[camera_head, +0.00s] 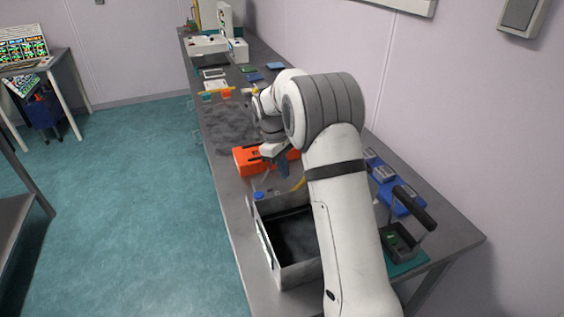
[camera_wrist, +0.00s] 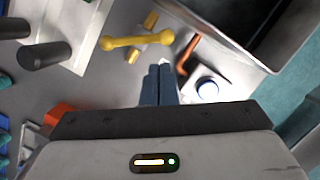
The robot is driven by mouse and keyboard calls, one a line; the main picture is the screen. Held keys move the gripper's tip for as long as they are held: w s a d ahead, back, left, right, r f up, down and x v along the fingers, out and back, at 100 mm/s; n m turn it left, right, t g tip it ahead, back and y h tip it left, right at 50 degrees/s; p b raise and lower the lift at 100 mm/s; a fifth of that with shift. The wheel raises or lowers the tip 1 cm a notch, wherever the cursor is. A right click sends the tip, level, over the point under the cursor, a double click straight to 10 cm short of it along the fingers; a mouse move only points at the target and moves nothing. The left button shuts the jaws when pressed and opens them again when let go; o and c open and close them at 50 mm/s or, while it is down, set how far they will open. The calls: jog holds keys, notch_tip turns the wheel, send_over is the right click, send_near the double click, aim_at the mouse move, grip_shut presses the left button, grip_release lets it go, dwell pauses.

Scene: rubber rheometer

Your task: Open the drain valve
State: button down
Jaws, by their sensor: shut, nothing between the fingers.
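A drain valve is not clearly identifiable. Near an open metal tank (camera_head: 285,272), the wrist view shows an orange-red bent lever (camera_wrist: 193,50) by a small pale fitting. A yellow bar-shaped handle (camera_wrist: 137,41) lies left of it. A round blue-and-white cap (camera_wrist: 207,88) sits right of my fingers; a blue knob (camera_head: 258,195) shows by the tank in the head view. My gripper (camera_wrist: 159,72) is shut and empty, its two blue fingers together, tips just below the lever and yellow handle in the picture. Whether they touch anything is unclear. My arm hides part of the tank.
An orange box (camera_head: 247,160) lies on the long grey bench beyond the tank. A tray with a black handle (camera_head: 414,208) and blue cases (camera_head: 384,173) stand to the right, near the wall.

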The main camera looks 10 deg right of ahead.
jog(key=x, duration=0.5)
jog(key=shift+f, duration=0.1)
jog(key=shift+d, duration=0.2)
